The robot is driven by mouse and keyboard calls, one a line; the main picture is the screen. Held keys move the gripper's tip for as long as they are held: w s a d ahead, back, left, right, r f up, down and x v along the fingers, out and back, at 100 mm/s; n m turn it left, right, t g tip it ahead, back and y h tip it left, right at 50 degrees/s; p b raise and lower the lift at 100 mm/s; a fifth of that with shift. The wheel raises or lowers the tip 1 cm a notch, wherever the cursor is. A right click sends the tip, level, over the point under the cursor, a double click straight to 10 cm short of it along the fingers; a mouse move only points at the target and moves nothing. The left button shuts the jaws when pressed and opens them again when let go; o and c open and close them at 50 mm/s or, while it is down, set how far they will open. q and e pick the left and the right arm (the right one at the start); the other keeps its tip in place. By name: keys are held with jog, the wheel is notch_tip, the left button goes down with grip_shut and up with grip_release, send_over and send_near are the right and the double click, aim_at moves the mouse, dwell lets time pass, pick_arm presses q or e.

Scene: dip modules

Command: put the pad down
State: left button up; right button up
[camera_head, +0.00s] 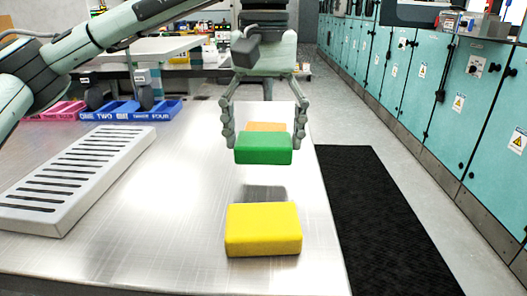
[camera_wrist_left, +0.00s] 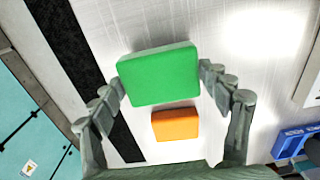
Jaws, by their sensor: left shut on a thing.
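My left gripper (camera_head: 264,137) is shut on a green pad (camera_head: 264,152), with one finger on each short side. The green pad is in the air above the metal table (camera_head: 170,225), and a dark shadow shows on the table below it. In the left wrist view the green pad (camera_wrist_left: 158,75) sits between the fingertips. A yellow pad (camera_head: 263,230) lies on the table nearer to the head camera. An orange pad (camera_head: 266,127) lies farther back, partly hidden by the green one; it also shows in the left wrist view (camera_wrist_left: 175,124). My right gripper is not in view.
A grey slotted tray (camera_head: 75,175) lies on the table's left side. Blue bins (camera_head: 128,110) and a pink bin (camera_head: 55,111) stand at the back left. A black mat (camera_head: 385,220) lies on the floor beyond the table's right edge. The table between tray and pads is clear.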

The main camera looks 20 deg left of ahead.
aim_at(263, 139)
pick_arm(q)
jog(key=shift+f, duration=1.8)
jog(key=shift+f, duration=0.1)
jog(key=o, duration=1)
notch_tip(263, 139, up, 8)
jog(key=shift+f, duration=0.1)
